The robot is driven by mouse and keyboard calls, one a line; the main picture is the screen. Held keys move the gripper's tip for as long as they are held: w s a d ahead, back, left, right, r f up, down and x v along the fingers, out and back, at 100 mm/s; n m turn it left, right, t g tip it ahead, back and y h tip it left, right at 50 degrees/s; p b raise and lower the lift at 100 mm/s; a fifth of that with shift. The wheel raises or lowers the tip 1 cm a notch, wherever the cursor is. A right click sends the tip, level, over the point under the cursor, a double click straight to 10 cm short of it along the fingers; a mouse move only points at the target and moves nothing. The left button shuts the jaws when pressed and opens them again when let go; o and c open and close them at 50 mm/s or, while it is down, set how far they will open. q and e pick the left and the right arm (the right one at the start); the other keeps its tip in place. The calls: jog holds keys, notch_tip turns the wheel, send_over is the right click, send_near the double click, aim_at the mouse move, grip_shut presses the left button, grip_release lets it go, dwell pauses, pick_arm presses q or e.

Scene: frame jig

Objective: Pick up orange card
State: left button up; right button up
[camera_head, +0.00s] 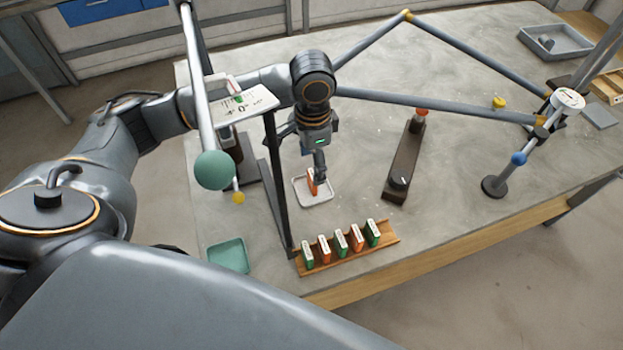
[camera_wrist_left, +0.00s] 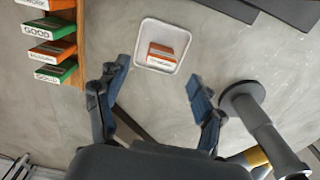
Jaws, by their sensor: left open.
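An orange card (camera_head: 312,182) with a white label edge sits in a small white tray (camera_head: 325,197) on the table. In the left wrist view the orange card (camera_wrist_left: 161,52) lies within the white tray (camera_wrist_left: 146,29), just ahead of my fingertips. My left gripper (camera_head: 318,160) is above the tray, pointing down. In the left wrist view its two blue-grey fingers (camera_wrist_left: 158,76) are spread apart with nothing between them. Other orange cards (camera_head: 324,249) stand among green cards (camera_head: 341,243) in a wooden rack (camera_head: 350,257) near the front edge. My right gripper is not in view.
A black post (camera_head: 275,180) stands just left of the tray. A green tray (camera_head: 228,256) lies at the front left. A dark bar with a knob (camera_head: 404,165) is to the right. Grey tubes (camera_head: 440,98) form a frame behind.

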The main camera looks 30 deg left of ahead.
aim_at(312, 175)
pick_arm(q)
notch_tip(312, 175, down, 7)
jog(key=shift+w+f+p, duration=0.15)
jog(key=shift+p, duration=0.45)
jog(key=c, duration=1.1)
